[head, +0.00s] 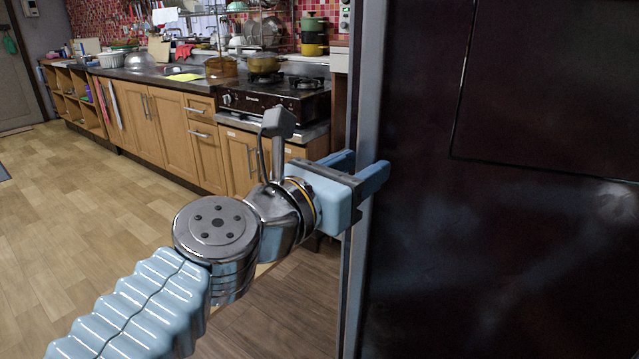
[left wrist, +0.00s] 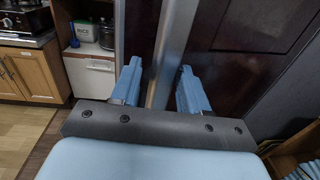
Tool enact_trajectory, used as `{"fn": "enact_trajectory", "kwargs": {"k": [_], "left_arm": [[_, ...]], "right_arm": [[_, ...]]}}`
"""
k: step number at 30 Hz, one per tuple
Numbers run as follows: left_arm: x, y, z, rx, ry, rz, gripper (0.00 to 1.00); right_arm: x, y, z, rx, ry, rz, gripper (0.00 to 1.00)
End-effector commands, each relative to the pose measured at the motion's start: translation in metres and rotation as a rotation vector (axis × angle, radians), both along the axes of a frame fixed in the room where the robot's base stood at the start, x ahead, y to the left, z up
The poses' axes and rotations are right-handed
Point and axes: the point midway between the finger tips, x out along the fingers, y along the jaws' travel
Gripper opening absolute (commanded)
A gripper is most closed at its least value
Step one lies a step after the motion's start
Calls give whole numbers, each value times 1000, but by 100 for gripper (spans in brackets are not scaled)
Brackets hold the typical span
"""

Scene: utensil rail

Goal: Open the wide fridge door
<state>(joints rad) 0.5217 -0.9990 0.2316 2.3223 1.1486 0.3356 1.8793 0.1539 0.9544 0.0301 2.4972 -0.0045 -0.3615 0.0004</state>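The fridge door (head: 520,240) is a large dark, glossy panel filling the right of the head view. It also shows behind the fingers in the left wrist view (left wrist: 232,75). A grey upright bar (head: 366,70) runs along the panel's left side; I cannot tell whether it is a handle or an edge. My left gripper (head: 367,165) is at this bar. In the left wrist view the bar (left wrist: 172,45) passes between the two parted fingers of the gripper (left wrist: 159,82), with a gap visible on each side. My right gripper is not in view.
A wooden kitchen counter (head: 170,130) with a black stove (head: 275,97) runs along the back left. The wooden floor (head: 75,215) at the left is clear.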

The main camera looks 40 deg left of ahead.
Motion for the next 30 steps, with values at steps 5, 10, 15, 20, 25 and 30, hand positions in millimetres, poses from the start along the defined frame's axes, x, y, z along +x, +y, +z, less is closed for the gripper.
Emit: {"fn": "enact_trajectory", "kwargs": {"k": [5,10,15,20,25,30], "left_arm": [[-45,-3,4,4,-7,7,45],[-84,-7,1,2,-4,5,45],[-108,-9,1,1,-3,3,45],[-115,-9,0,-1,0,1,45],[-115,-9,0,-1,0,1,45],[-115,-9,0,-1,0,1,45]], "right_arm": [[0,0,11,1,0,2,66],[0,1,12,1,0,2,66],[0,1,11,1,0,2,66],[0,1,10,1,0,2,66],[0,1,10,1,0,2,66],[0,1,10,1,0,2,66]]}}
